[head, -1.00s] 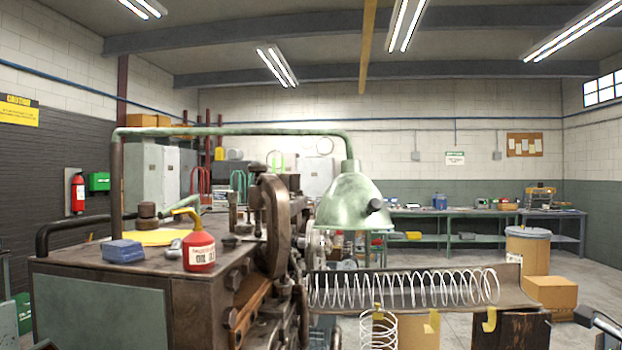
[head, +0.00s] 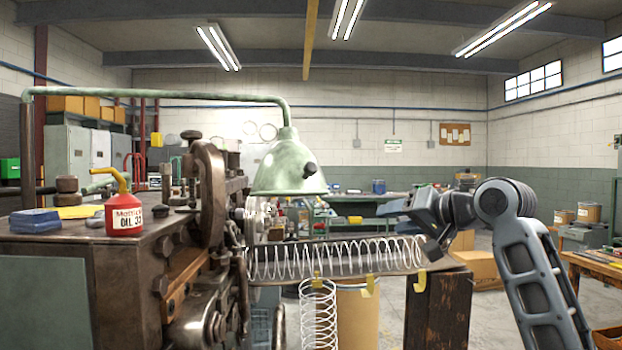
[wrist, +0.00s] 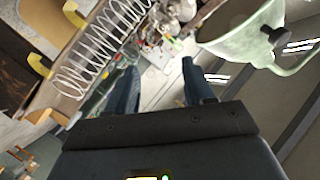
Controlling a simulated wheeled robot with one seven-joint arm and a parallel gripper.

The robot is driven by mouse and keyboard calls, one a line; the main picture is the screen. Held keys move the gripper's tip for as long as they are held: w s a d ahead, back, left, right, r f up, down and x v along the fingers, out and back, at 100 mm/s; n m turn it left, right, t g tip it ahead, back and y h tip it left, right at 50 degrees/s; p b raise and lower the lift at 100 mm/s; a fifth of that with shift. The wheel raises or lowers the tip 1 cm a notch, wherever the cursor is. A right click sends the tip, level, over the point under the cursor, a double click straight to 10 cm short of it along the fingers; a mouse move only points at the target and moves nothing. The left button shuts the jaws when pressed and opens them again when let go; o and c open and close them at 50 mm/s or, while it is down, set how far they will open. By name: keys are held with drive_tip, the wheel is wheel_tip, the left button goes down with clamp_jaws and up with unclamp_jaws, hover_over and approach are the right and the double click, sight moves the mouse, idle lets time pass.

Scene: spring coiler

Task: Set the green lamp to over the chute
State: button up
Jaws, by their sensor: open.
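The green lamp (head: 288,165) is a bell-shaped shade with a dark knob (head: 309,169) on its right side, hung from a green pipe arm over the coiler's working end. In the wrist view the lamp (wrist: 235,28) is at the upper right, its open underside partly showing. The chute (head: 345,262) runs to the right of the lamp with a long white spring (head: 335,257) lying in it; it also shows in the wrist view (wrist: 48,95) at the upper left. My gripper (head: 396,207) is open and empty, above the chute's right end, right of the lamp and apart from it.
Another spring (head: 318,315) hangs below the chute. A wooden post (head: 437,310) stands under the chute's right end.

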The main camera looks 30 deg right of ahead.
sight(313, 167)
drive_tip(key=w+a+r+n+t+y+b, duration=0.2)
drive_tip(key=w+a+r+n+y, duration=0.15)
drive_tip(key=a+r+n, duration=0.8)
drive_tip(key=w+a+n, duration=0.1)
drive_tip(key=w, duration=0.1)
drive_tip(key=w+p, duration=0.1)
drive_tip(key=w, duration=0.1)
drive_tip(key=w+a+f+n, duration=0.1)
drive_tip(key=w, duration=0.1)
drive_tip(key=shift+w+a+n+y, duration=0.35)
drive_tip(key=shift+w, duration=0.05)
clamp_jaws()
